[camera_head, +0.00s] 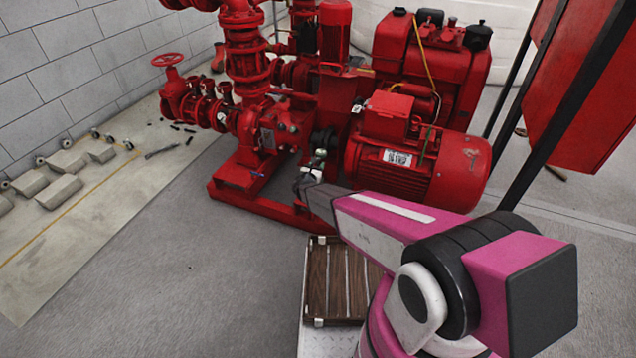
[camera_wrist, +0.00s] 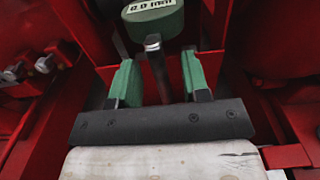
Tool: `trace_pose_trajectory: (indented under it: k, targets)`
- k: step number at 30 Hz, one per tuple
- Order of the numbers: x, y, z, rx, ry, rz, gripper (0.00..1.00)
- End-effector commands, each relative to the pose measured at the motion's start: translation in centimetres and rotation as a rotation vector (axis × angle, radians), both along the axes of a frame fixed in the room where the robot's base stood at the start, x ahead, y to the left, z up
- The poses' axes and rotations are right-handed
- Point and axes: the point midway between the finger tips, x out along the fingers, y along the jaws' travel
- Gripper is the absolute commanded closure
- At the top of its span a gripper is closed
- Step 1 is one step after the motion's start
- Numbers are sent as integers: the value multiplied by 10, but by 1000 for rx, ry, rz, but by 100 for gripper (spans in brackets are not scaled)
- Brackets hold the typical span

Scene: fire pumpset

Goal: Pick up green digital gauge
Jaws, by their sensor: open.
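The green digital gauge (camera_wrist: 153,22) is at the top of the wrist view. Its white display reads about 0.0 mm, and its top edge is cut off. A dark stem with a shiny collar runs down from it. My gripper (camera_wrist: 158,78) is open, with a green finger pad on each side of the stem. Clear gaps show between the pads and the stem. In the head view, my gripper (camera_head: 309,180) is beside the red pumpset (camera_head: 262,165), near its middle.
A red motor (camera_head: 430,165) stands close to the right of my gripper. A slatted wooden tray (camera_head: 317,290) is below my arm. A red panel on black posts (camera_head: 585,95) is at the right.

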Motion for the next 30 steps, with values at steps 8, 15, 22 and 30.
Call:
trace_pose_trajectory:
  k: [8,15,22,30]
  targets:
    - [28,-10,-3,1,0,0,57]
    - [27,-10,-3,1,1,0,80]
    - [27,-10,-3,1,1,0,100]
    - [27,-10,-3,1,1,0,100]
